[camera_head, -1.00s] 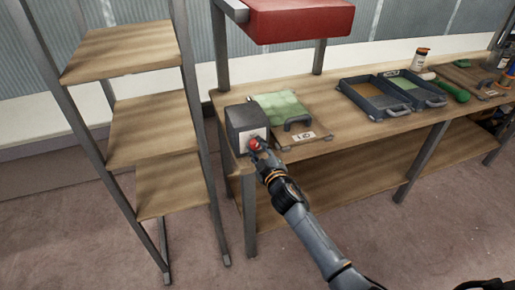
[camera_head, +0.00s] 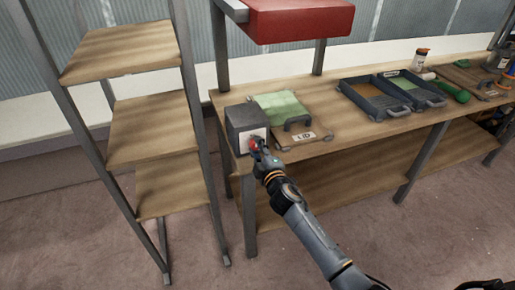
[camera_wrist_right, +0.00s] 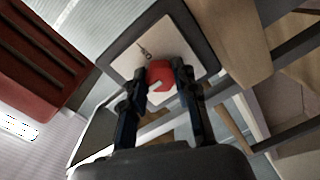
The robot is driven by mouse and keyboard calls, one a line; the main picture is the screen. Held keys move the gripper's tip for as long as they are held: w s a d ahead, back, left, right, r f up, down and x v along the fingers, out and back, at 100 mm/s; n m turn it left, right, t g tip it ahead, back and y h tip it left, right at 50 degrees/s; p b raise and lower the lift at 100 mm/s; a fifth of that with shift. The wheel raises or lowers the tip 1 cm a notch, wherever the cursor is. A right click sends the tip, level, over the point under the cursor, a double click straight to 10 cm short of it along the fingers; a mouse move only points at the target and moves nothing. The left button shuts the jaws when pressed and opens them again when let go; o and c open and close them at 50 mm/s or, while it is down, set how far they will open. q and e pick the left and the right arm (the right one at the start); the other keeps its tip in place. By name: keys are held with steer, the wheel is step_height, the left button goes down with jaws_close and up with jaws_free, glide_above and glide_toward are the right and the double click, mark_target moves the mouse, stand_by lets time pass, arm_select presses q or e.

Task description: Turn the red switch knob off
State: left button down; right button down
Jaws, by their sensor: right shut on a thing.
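The red switch knob (camera_head: 255,144) is on the pale front plate of a dark grey box (camera_head: 240,117) at the left end of the workbench. In the right wrist view the round knob (camera_wrist_right: 160,75) sits between my two fingers, with a pale notch on its lower left. The plate (camera_wrist_right: 190,45) has a small mark above left of the knob. My right gripper (camera_head: 259,147) reaches in from the lower right and is shut on the knob; it also shows in the right wrist view (camera_wrist_right: 161,84). My left gripper is not in view.
Dark trays (camera_head: 392,95), a bottle (camera_head: 421,56) and a green tool (camera_head: 455,94) stand further right. A red cabinet (camera_head: 300,20) hangs above. A shelf unit (camera_head: 150,125) stands left.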

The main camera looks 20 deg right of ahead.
steer(key=c, duration=1)
jaws_free()
steer(key=s, duration=1.2)
steer(key=shift+d+r, duration=0.2)
steer(key=shift+f, duration=0.1)
